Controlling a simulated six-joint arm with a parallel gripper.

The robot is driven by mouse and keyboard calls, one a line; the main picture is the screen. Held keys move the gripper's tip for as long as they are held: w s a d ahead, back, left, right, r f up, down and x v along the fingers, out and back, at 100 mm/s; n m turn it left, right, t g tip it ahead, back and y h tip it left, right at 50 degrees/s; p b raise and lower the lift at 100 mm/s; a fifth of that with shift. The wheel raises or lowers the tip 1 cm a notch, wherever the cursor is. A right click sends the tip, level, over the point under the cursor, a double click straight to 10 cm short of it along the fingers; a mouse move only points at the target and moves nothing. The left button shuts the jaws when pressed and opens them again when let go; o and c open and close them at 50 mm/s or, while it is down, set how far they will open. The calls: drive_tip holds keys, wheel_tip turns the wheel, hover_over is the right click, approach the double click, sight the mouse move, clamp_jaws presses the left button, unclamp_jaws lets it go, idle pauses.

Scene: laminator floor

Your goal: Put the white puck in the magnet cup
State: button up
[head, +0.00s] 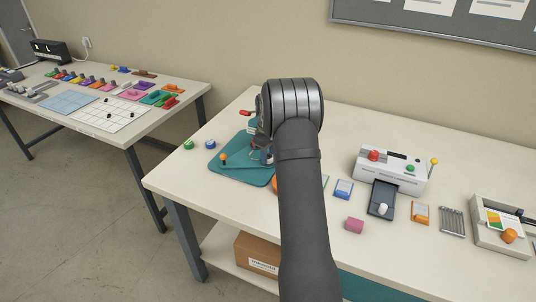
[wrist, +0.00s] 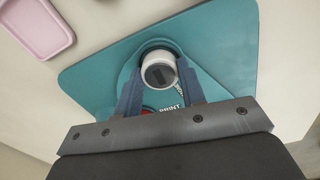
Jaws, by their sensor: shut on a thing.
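The white puck (wrist: 158,70) is a short white cylinder with a grey face and a dark rectangle on it. In the wrist view it sits between the two fingertips of my gripper (wrist: 160,80), which is shut on it. Behind the puck a round teal part with a dark recess (wrist: 150,44) shows on the teal base (wrist: 225,50); I cannot tell whether this is the magnet cup or whether the puck touches it. A label reading "PRINT" and a red spot show between the fingers. In the head view my arm hides most of the gripper and the puck.
The teal base (head: 230,172) carries an orange-knobbed lever (head: 223,157). A red handle (head: 245,113) stands beside my arm. Green (head: 188,144) and blue (head: 210,144) round pieces lie to the left. A pink tray (wrist: 38,25) is nearby.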

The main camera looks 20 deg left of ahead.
drive_tip(key=shift+f, duration=0.15)
drive_tip(key=o, duration=1)
wheel_tip(320, 180, up, 12)
drive_tip(key=shift+s+r, duration=0.1)
drive_tip(key=shift+r, duration=0.05)
wheel_tip(320, 180, down, 12)
drive_tip(key=shift+r, duration=1.6)
